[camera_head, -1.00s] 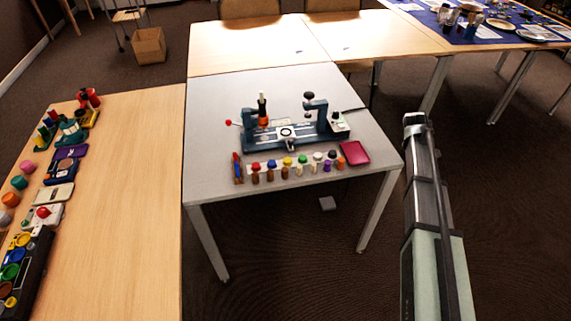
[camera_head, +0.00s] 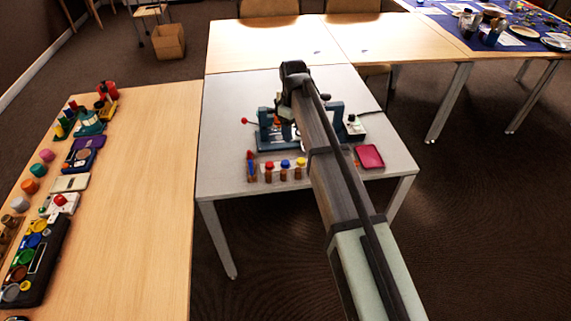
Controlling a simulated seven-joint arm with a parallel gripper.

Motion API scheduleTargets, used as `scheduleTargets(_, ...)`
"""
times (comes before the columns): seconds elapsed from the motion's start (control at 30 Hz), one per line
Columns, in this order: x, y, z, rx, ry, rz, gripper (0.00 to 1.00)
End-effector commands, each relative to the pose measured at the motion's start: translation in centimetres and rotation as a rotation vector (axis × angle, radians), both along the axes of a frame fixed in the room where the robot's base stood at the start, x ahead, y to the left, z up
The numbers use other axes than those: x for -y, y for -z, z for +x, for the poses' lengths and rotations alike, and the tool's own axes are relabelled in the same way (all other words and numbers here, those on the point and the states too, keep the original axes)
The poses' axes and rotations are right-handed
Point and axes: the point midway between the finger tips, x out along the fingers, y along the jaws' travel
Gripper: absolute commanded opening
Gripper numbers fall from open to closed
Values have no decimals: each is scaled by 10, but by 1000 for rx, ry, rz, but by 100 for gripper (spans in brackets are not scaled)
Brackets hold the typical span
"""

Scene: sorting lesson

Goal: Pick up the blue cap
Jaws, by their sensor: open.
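The blue cap (camera_head: 285,163) sits on top of a small brown bottle in a row along the front of the grey table (camera_head: 226,105). A red cap (camera_head: 269,166) is just left of it and a yellow cap (camera_head: 301,161) just right. My gripper (camera_head: 286,112) is open at the far end of my arm, over the blue bench device behind the row. It is beyond the blue cap and apart from it. The fingertips are small and hard to make out. My arm hides the right part of the bottle row.
The blue device (camera_head: 268,138) stands mid-table, partly covered by my arm. A dark red tray (camera_head: 369,157) lies at the right end of the row. A wooden table (camera_head: 140,190) with several gadgets and coloured lids stands at left. The grey table's left part is clear.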

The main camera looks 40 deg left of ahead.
Motion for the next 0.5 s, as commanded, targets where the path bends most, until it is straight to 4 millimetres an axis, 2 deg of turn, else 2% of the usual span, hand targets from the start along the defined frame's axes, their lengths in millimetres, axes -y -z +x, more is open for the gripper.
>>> scheduleTargets(0.1, -11, -4, -16, -22, -18, -4, 61)
scheduleTargets(0.23, -13, 4, -21, -30, -21, -7, 61)
scheduleTargets(0.5, -12, 48, -21, -30, -21, -7, 61)
